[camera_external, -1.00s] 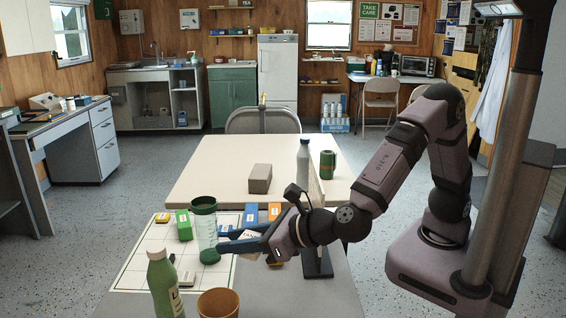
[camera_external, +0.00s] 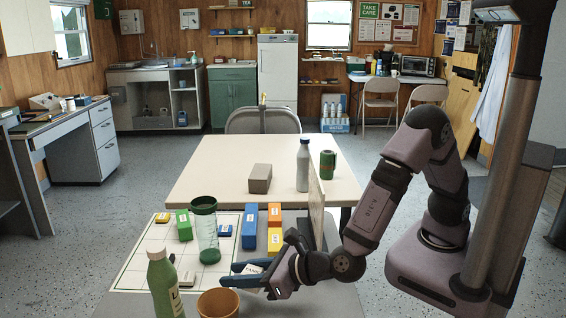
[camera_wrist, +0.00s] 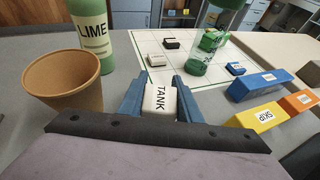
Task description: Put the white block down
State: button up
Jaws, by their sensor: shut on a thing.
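The white block (camera_wrist: 160,99), labelled TANK, sits between the two blue fingers of my gripper (camera_wrist: 161,92) in the wrist view. My gripper is shut on it. In the external view my gripper (camera_external: 240,274) is low over the near grey table, just right of the brown cup, and the white block (camera_external: 252,269) shows partly behind the fingers. Whether the block touches the table cannot be told.
A brown cup (camera_external: 218,303) and a green LIME bottle (camera_external: 162,285) stand left of my gripper. A clear green-lidded tumbler (camera_external: 205,232) stands on the white grid mat (camera_external: 135,272) with small blocks. Blue (camera_external: 250,228), orange (camera_external: 275,212) and yellow (camera_external: 274,240) blocks lie beyond my gripper.

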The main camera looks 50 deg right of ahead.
aim_at(241, 296)
jog(key=shift+f, duration=1.8)
jog(key=shift+b, duration=0.3)
jog(key=shift+f, duration=0.2)
jog(key=o, duration=1.2)
jog(key=shift+r, duration=0.15)
jog(key=shift+r, duration=0.15)
jog(key=v, duration=1.1)
jog(key=shift+s+p, duration=0.1)
jog(key=shift+p, duration=0.2)
jog(key=shift+o, duration=0.3)
jog(key=shift+s+d+r, duration=0.15)
jog(key=shift+s+r, duration=0.05)
jog(key=shift+s, duration=0.15)
